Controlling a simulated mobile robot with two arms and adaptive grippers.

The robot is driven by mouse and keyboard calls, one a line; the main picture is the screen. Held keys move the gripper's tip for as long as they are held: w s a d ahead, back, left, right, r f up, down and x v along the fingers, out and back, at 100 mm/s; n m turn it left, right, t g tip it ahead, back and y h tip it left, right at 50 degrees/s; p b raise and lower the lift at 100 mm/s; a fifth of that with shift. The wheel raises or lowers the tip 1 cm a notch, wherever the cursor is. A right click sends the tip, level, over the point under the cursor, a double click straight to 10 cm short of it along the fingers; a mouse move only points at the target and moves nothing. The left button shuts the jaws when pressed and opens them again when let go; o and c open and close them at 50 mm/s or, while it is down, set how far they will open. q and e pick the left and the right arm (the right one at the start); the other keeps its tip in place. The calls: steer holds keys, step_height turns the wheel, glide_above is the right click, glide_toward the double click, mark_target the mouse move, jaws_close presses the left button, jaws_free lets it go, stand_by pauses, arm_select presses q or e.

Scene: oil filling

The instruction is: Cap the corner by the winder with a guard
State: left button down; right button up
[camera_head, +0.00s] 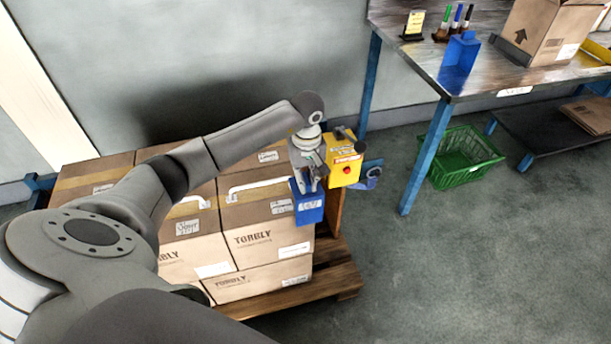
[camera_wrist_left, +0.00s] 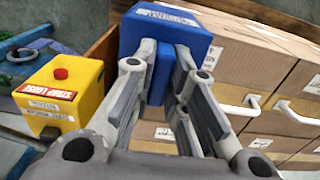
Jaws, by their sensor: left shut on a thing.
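My left gripper (camera_head: 308,186) is shut on a blue corner guard (camera_head: 310,212) with a white label. The guard is at the front right corner of the carton stack (camera_head: 262,247), near its top edge; I cannot tell whether it touches the cardboard. In the left wrist view the blue guard (camera_wrist_left: 183,32) sits between the fingertips (camera_wrist_left: 168,78), with cartons (camera_wrist_left: 262,75) to its right. The winder, a yellow box (camera_head: 344,168) with a red button, is just right of the gripper; it also shows in the left wrist view (camera_wrist_left: 68,92). My right gripper is out of view.
The cartons stand on a wooden pallet (camera_head: 338,282). A metal-topped table (camera_head: 420,48) at the upper right holds another blue guard (camera_head: 461,52), markers and an open carton (camera_head: 550,28). A green basket (camera_head: 462,158) stands below. The floor (camera_head: 470,270) at right is clear.

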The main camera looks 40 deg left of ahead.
arm_select(q)
step_height(320, 180, down, 5)
steer(key=b, duration=0.3)
steer(key=shift+f, duration=0.2)
steer(key=shift+a+f, duration=0.1)
steer(key=shift+f, duration=0.1)
steer(key=shift+a+f+b, duration=0.1)
steer(key=shift+b, duration=0.25)
steer(key=shift+a+f, duration=0.3)
steer(key=shift+a, duration=0.15)
steer(key=c, duration=1.4)
jaws_free()
steer(key=shift+o, duration=0.2)
